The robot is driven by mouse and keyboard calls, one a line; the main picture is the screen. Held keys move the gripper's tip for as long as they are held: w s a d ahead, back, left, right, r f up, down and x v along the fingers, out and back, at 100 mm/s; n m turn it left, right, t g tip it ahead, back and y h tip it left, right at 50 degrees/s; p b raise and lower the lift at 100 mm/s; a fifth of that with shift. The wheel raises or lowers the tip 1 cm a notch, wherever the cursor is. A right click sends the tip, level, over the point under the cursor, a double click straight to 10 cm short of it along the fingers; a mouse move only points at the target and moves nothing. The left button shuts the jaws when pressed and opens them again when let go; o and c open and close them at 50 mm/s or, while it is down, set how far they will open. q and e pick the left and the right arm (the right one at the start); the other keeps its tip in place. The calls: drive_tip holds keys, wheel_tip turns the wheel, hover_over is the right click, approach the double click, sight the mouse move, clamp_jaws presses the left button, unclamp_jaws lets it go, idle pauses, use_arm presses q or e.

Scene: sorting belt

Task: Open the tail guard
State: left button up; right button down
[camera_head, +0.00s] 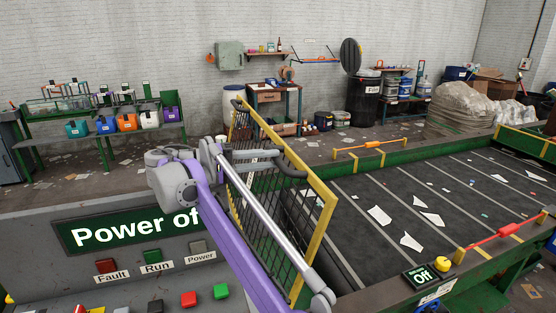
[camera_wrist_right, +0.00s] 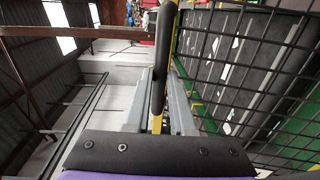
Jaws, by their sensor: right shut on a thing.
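The tail guard (camera_head: 331,222) is an upright yellow-framed panel of black mesh at the near left end of the belt. Its mesh also shows on the right of the wrist view (camera_wrist_right: 240,62). My right gripper (camera_head: 274,157) is at the guard's dark handle (camera_head: 292,170), near the upper part of the frame. In the wrist view, the handle (camera_wrist_right: 159,85) lies between the two grey fingers, which are shut on it. My purple and grey arm hides part of the mesh. I cannot tell how far the guard stands from closed. My left gripper is out of view.
The belt (camera_head: 400,205) carries scattered white scraps. A red handle bar (camera_head: 497,234) and an "Off" display (camera_head: 421,276) are on the belt's near side. Open floor lies behind the guard.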

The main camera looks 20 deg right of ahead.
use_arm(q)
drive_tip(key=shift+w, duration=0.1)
use_arm(e)
drive_tip(key=shift+a, duration=0.45)
drive_tip(key=c, duration=0.8)
unclamp_jaws()
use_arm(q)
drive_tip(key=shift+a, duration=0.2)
use_arm(e)
drive_tip(key=shift+o, duration=0.2)
